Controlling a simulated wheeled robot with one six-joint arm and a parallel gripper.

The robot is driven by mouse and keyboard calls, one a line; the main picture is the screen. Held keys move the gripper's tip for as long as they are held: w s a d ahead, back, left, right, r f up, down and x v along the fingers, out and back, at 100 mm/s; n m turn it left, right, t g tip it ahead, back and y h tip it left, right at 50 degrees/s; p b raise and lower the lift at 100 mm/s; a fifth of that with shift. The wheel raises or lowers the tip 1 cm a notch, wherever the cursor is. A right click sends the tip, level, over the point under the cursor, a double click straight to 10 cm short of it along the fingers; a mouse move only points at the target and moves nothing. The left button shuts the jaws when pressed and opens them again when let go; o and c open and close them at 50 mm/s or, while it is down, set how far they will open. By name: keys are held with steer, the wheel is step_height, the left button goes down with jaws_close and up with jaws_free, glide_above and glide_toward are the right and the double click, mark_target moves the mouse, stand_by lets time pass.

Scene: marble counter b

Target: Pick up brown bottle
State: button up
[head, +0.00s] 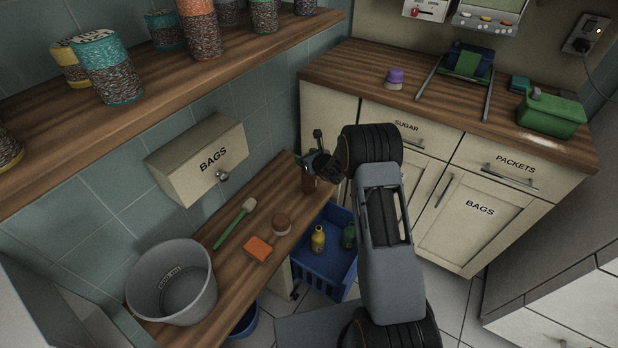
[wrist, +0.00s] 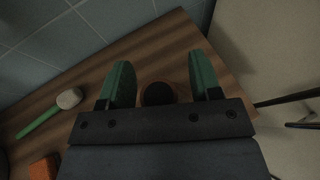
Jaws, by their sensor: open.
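The brown bottle (head: 309,180) stands upright near the far end of the low wooden counter (head: 232,262) in the head view. My gripper (head: 318,161) is right at its top, and partly hides it. In the wrist view, a dark round top (wrist: 158,93), which looks like the bottle's cap seen from above, lies between the two green fingers of my open gripper (wrist: 160,75). A gap shows on each side of the cap. The bottle's lower body is mostly hidden in the wrist view.
A blue crate (head: 325,262) holding bottles stands below. A BAGS box (head: 196,160) juts from the wall.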

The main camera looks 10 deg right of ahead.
steer(key=shift+c, duration=0.3)
jaws_close()
steer(key=shift+r, duration=0.15)
